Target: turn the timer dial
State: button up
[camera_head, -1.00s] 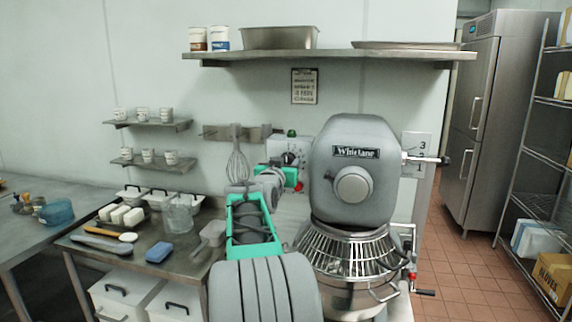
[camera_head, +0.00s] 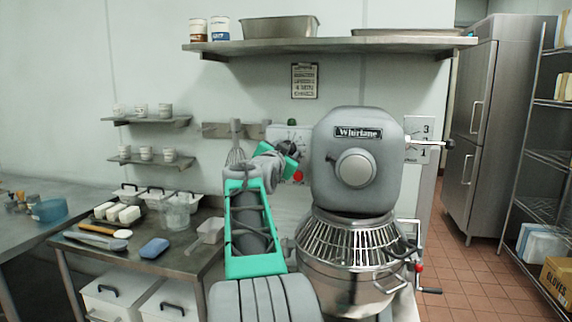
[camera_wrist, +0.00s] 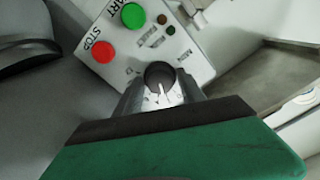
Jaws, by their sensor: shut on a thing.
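The timer dial (camera_wrist: 160,76) is a dark round knob with a white pointer mark, on the light control panel (camera_wrist: 187,58) of the mixer. In the wrist view my gripper (camera_wrist: 160,90) has one finger on each side of the dial and is shut on it. The pointer mark faces down toward the gripper palm. A green START button (camera_wrist: 133,15) and a red STOP button (camera_wrist: 103,52) sit on the same panel. In the head view my gripper (camera_head: 300,152) is at the panel, left of the grey mixer (camera_head: 356,165), and the dial is hidden.
The mixer's wire bowl guard (camera_head: 350,238) is right of my arm. A whisk (camera_head: 235,145) hangs on the wall left of the panel. A side table (camera_head: 190,262) with tubs and a blue sponge (camera_head: 154,248) stands left. A shelf (camera_head: 330,44) runs above.

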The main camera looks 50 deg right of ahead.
jog(key=shift+m+b, duration=1.4)
jog(key=shift+m, duration=0.4)
jog(key=o, duration=1.2)
jog(key=shift+a, duration=0.1)
jog(key=b+v, duration=0.2)
jog(key=v, duration=0.5)
jog(key=shift+s+a, duration=0.15)
jog(key=shift+a, duration=0.15)
